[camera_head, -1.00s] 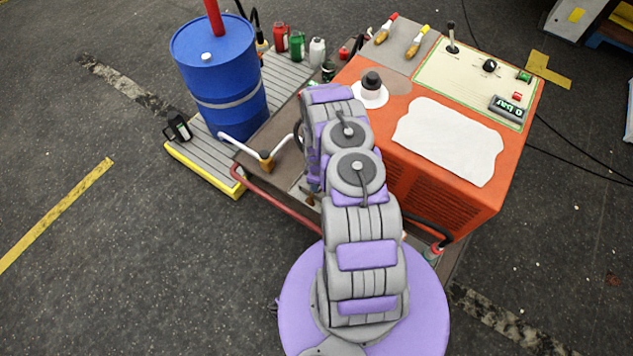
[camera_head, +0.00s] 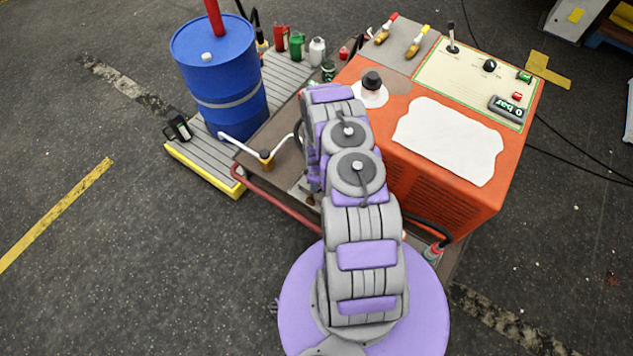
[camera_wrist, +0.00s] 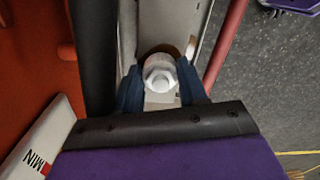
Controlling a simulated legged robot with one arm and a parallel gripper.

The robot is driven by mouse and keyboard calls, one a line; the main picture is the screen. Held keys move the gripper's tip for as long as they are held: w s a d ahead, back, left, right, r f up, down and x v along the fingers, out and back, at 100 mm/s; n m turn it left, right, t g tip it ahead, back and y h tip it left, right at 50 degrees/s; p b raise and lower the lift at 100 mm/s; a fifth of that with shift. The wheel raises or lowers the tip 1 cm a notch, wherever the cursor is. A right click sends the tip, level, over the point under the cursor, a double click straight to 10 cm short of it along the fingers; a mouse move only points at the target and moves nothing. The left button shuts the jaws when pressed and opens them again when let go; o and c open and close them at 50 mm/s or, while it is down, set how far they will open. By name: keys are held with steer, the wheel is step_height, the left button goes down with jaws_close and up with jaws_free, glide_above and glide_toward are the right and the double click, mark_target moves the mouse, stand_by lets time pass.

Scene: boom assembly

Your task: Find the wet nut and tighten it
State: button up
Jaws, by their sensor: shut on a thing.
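In the wrist view a pale, whitish nut (camera_wrist: 160,76) with a hexagonal face sits on a light metal fitting (camera_wrist: 200,22). My gripper (camera_wrist: 161,84) has one dark blue finger on each side of the nut and is shut on it. I cannot tell from the picture whether the nut is wet. In the head view my arm covers the nut and the gripper.
An orange machine (camera_head: 440,180) with a white cloth (camera_head: 448,140) stands right of my arm. Its gauge (camera_head: 508,108) reads 0 bar. A blue barrel (camera_head: 222,80) stands on a grey platform at the left. A red rail (camera_wrist: 226,45) runs close to the gripper's right.

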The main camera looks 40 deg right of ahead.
steer(key=shift+w+d, duration=0.1)
steer(key=o, duration=1)
steer(key=shift+o, duration=0.2)
step_height(320, 180, up, 17)
steer(key=p, duration=0.4)
steer(key=shift+d+p, duration=0.15)
steer(key=shift+p, duration=0.15)
steer(key=shift+r, duration=0.1)
